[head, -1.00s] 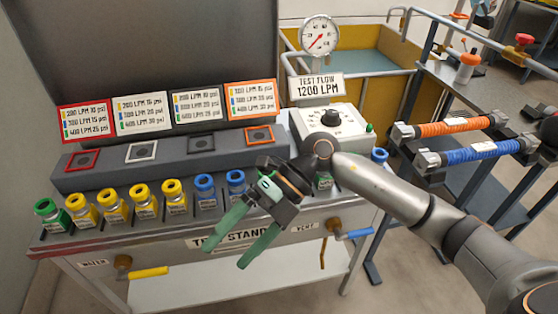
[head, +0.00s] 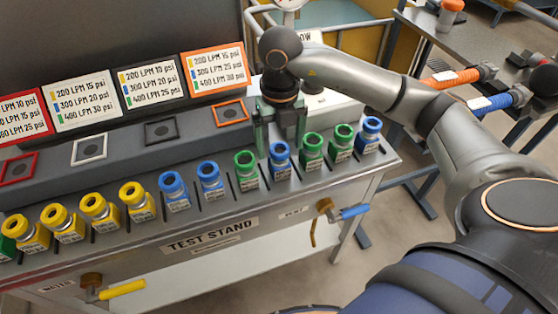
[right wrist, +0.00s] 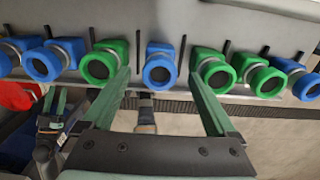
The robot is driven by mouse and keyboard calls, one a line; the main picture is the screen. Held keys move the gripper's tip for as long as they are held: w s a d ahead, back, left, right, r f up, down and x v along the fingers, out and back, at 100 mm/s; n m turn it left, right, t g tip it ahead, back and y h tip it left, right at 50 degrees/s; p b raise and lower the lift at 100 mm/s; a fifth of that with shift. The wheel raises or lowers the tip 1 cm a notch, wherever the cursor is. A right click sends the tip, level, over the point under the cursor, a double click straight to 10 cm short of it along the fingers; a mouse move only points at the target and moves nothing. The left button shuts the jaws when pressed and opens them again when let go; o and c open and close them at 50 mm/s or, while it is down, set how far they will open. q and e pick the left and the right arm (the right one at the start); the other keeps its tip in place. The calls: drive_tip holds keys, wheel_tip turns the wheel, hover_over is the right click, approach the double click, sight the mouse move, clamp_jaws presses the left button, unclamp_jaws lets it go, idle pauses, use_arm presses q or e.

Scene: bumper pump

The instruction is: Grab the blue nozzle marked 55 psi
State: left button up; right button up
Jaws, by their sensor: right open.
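Blue nozzles stand in the test stand's front row: two together near the middle (head: 172,185) (head: 210,178), one between green nozzles (head: 281,160), and one at the right end (head: 370,133). Their labels are too small to read, so I cannot tell which is marked 55 psi. My right gripper (head: 281,138) is open, fingers pointing down, over the blue nozzle between the green ones. In the right wrist view that nozzle (right wrist: 160,68) appears centred between the open fingertips, with nothing gripped. My left gripper (right wrist: 54,103) shows small at that view's lower left, its fingers apart.
Green nozzles (head: 246,168) (head: 312,150) stand close on both sides of the blue one. Several yellow nozzles (head: 137,200) are to the left. Framed sign cards (head: 215,70) and square sockets (head: 231,112) lie behind. A blue-handled valve (head: 352,212) juts from the front.

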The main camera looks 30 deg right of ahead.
sight(280, 162)
wheel_tip(280, 162, down, 7)
drive_tip(key=shift+r, duration=0.15)
drive_tip(key=shift+c, duration=0.3)
clamp_jaws()
idle(0.6)
